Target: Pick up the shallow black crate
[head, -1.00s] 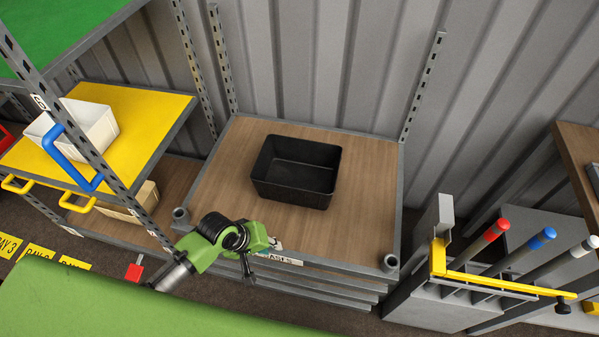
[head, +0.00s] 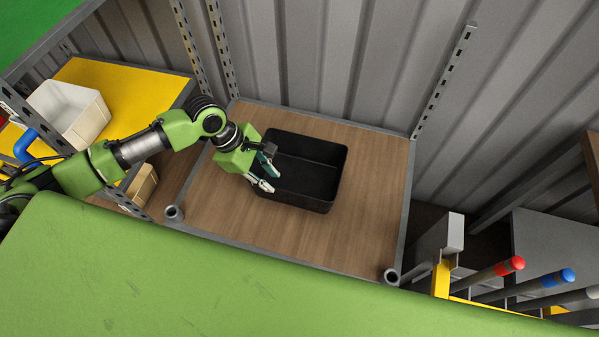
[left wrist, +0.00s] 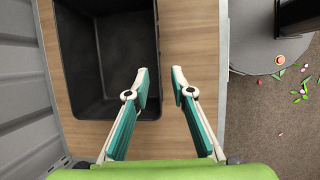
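The shallow black crate (head: 308,172) is empty and stands upright on a wooden shelf top (head: 375,190). In the left wrist view the crate (left wrist: 95,55) fills the upper left. My left gripper (head: 270,174) is at the crate's left front side in the head view, with its fingers apart. In the left wrist view the left gripper (left wrist: 161,88) is open and empty, its two fingertips near the crate's right wall. One finger overlaps that wall in the picture, and the other is over bare wood outside it. I cannot tell whether either touches. My right gripper is not in view.
A white bin (head: 70,112) sits on a yellow shelf (head: 135,95) at left. Metal posts rise at the shelf's back corners, with short stubs at the front. A rack with colour-tipped handles (head: 510,265) is at right. Wood around the crate is clear.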

